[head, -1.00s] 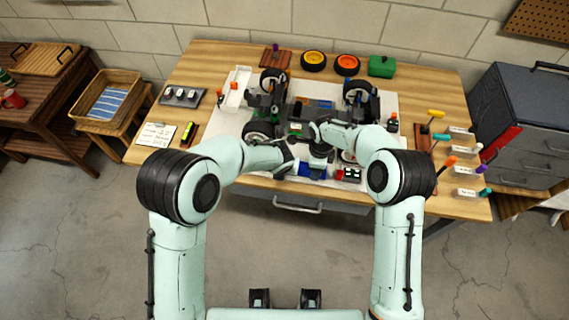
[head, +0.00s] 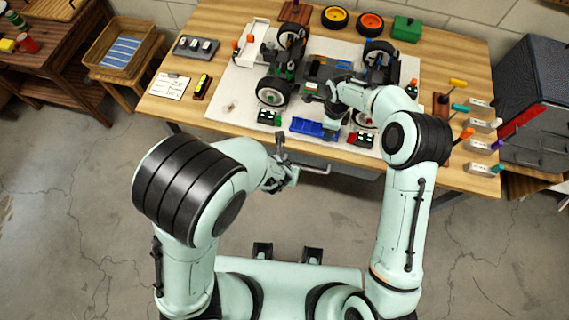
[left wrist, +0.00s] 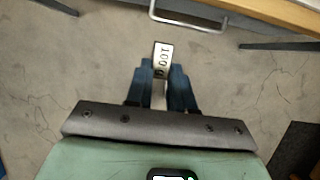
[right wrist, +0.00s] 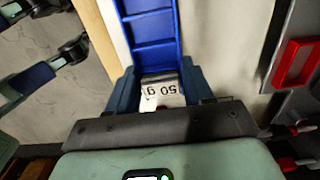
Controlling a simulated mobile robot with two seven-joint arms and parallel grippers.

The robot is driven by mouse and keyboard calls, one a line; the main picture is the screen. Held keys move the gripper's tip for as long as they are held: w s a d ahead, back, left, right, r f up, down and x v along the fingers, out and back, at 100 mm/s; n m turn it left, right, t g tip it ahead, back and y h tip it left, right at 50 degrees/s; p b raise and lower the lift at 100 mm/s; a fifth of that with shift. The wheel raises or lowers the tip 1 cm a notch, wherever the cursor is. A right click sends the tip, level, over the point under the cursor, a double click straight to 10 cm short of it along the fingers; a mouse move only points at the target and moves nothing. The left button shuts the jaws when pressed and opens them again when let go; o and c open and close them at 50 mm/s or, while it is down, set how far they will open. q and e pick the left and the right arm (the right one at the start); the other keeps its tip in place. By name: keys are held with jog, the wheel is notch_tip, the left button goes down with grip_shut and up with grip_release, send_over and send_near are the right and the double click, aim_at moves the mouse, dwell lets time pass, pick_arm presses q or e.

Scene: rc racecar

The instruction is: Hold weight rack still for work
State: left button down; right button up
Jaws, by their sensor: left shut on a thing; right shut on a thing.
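The blue weight rack (head: 308,126) lies at the front of the white mat on the workbench. My right gripper (head: 333,122) is at its right end. In the right wrist view the rack (right wrist: 150,27) has open compartments, and a metal weight marked 50 g (right wrist: 161,91) sits at its near end. My right gripper's fingers (right wrist: 160,88) are on either side of that end and shut on the rack. My left gripper (head: 281,162) is in front of the table, over the floor. In the left wrist view its fingers (left wrist: 160,86) are shut on a metal weight marked 100 g (left wrist: 162,60).
The racecar chassis (head: 330,77) stands on the mat (head: 232,105) behind the rack. A drawer handle (head: 315,170) juts from the table front. Screwdrivers (head: 466,134) stand at the right edge.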

jog(key=shift+s+d+f, duration=0.1)
jog(key=shift+d+f, duration=0.05)
jog(key=shift+f, duration=0.05)
jog(key=o, duration=1.1)
jog(key=shift+r, duration=0.1)
jog(key=shift+r, duration=0.5)
notch_tip(320, 180, up, 11)
